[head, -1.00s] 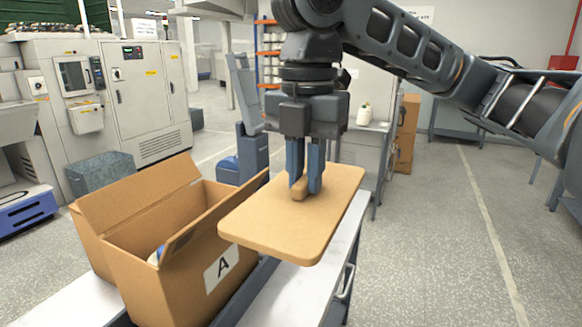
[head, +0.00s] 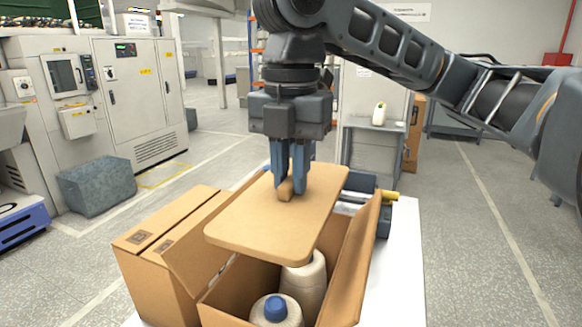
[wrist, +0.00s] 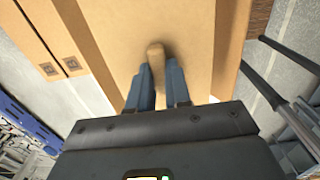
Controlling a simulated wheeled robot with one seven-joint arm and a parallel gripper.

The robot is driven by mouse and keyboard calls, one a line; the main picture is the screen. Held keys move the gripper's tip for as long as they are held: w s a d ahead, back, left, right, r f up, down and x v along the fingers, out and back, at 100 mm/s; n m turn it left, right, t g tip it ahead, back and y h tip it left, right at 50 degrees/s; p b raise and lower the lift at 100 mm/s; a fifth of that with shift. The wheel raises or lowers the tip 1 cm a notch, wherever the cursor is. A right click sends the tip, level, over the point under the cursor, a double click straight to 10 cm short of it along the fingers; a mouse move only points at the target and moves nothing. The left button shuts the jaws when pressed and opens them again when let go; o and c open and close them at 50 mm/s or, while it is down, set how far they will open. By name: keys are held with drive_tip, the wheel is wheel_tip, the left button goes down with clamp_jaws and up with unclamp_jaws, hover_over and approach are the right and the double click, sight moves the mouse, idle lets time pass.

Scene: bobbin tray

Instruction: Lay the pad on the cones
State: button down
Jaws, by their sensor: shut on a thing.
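The pad (head: 275,225) is a flat tan board with rounded corners and a knob (head: 285,190) on top. My gripper (head: 288,185) is shut on that knob and holds the pad up over the open cardboard box (head: 350,265). In the wrist view the pad (wrist: 195,40) spreads beneath my gripper (wrist: 158,80). Two cones show inside the box: a cream one with a blue top (head: 275,313) at the front and a cream one (head: 307,285) behind it. The pad is apart from the cones and hides the rest of the box's inside.
The box's right flap (head: 367,235) stands up beside the pad. A closed cardboard box (head: 150,255) sits to the left. Both rest on a white-topped table (head: 405,255).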

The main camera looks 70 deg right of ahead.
sight(292, 192)
wheel_tip(292, 192, down, 3)
drive_tip(key=shift+f+b, duration=0.15)
drive_tip(key=shift+b, duration=0.3)
wheel_tip(292, 192, down, 10)
drive_tip(key=b, duration=0.7)
drive_tip(key=shift+b, duration=0.3)
drive_tip(key=c, duration=1)
unclamp_jaws()
drive_tip(key=shift+r, duration=0.25)
drive_tip(key=shift+r, duration=3.8)
